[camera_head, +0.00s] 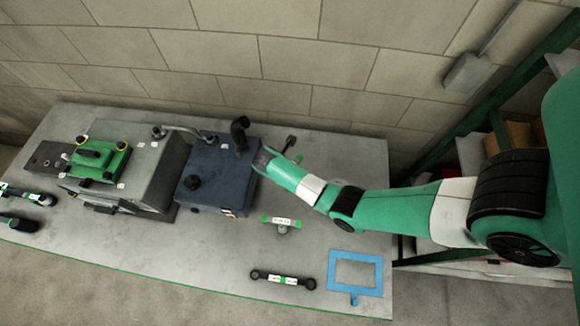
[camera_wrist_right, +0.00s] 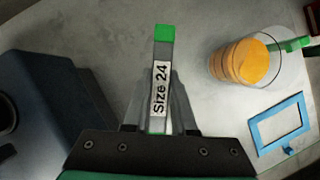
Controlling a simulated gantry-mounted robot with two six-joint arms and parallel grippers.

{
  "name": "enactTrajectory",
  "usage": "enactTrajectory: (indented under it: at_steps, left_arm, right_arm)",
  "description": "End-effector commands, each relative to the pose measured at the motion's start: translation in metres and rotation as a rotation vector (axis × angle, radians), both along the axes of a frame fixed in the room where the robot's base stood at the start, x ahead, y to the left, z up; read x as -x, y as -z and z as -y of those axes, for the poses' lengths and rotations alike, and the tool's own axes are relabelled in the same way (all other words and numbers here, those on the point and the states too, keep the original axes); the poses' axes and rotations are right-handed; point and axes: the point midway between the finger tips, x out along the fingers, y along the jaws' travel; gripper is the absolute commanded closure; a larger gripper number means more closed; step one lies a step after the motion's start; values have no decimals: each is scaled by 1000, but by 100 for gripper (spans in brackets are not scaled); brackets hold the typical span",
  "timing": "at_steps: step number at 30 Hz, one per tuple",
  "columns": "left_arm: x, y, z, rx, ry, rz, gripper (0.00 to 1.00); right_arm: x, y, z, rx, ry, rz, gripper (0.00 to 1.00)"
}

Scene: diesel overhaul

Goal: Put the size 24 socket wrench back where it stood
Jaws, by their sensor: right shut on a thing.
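The size 24 socket wrench (camera_wrist_right: 160,85) is a grey bar with a green end and a white "Size 24" label. In the right wrist view it stands between the fingers of my right gripper (camera_wrist_right: 160,125), which is shut on it. In the head view my right gripper (camera_head: 262,160) is beside the right side of the dark blue box (camera_head: 215,175); the wrench cannot be made out there. My left gripper is not in view.
An orange, clear-walled round thing (camera_wrist_right: 240,62) is right of the wrench. A blue square frame (camera_head: 333,284) marks the table's front right; it also shows in the wrist view (camera_wrist_right: 258,138). A black double-ended wrench (camera_head: 282,279) lies left of it. A grey engine block (camera_head: 150,165) stands left.

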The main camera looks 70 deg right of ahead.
Motion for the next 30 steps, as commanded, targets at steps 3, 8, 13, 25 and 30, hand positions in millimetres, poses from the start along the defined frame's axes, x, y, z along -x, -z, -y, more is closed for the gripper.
enactTrajectory:
  at_steps: [3,8,13,25,30]
  left_arm:
    - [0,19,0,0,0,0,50]
    - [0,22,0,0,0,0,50]
    - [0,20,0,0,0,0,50]
    - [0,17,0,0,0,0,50]
    - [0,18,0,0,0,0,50]
  right_arm:
    - [0,19,0,1,0,1,100]
    - [-1,24,0,1,0,1,100]
    - [-1,23,0,1,0,1,100]
    - [-1,23,0,1,0,1,100]
    - [-1,24,0,1,0,1,100]
